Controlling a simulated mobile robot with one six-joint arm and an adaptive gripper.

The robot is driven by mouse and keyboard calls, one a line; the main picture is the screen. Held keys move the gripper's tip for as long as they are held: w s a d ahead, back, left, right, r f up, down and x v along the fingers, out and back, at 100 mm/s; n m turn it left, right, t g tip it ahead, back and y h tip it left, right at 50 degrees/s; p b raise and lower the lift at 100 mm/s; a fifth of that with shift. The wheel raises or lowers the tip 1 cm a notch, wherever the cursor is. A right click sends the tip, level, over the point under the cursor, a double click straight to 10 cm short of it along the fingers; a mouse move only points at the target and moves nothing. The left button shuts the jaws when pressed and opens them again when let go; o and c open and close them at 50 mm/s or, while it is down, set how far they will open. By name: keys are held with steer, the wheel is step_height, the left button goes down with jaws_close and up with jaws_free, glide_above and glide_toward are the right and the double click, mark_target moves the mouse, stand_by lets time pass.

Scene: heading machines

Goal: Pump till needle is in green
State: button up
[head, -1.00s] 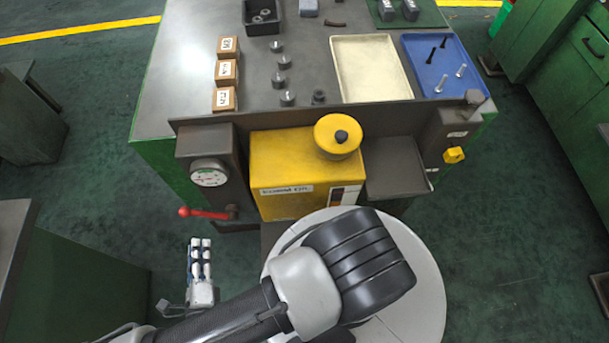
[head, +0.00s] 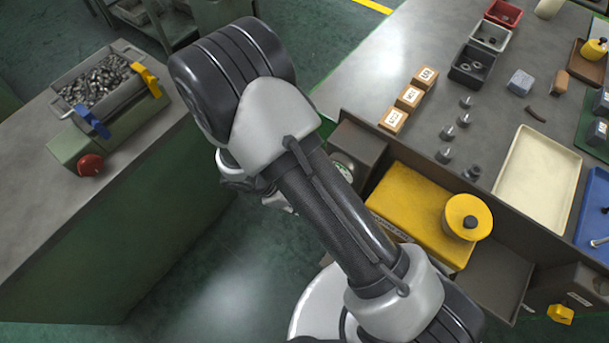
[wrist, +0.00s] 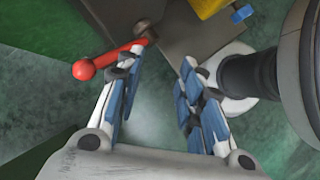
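The red pump lever (wrist: 108,58) with its ball knob shows in the wrist view, running from a pivot on the grey machine body down left to the knob. My gripper (wrist: 162,62) is open and empty, with blue pads on both fingers. Its left fingertip is close to the lever near the pivot; I cannot tell whether they touch. In the head view my arm hides the lever and most of the gripper. The gauge (head: 343,166) is partly covered by my arm, and its needle and green zone cannot be read.
A yellow oil unit (head: 415,205) with a round cap (head: 467,216) sits beside the gauge housing. The bench (head: 420,140) holds wooden blocks, metal parts and a cream tray (head: 535,180). At left, another bench carries a bin of metal parts (head: 100,80). Green floor lies between.

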steer(key=w+a+r+m+y+p, duration=0.2)
steer(key=w+r+m+y, duration=0.3)
steer(key=w+r+m, duration=0.35)
steer(key=shift+m+t, duration=0.3)
steer(key=shift+m, duration=0.35)
steer(key=f+b, duration=0.2)
steer(key=f, duration=0.3)
steer(key=d+f+b, duration=0.1)
steer(key=f+b, duration=0.2)
steer(key=f, duration=0.3)
steer(key=w+d+f+b, duration=0.1)
steer(key=f+b, duration=0.2)
steer(key=f, duration=0.3)
steer(key=shift+d, duration=0.15)
steer(key=shift+c, duration=0.4)
jaws_close()
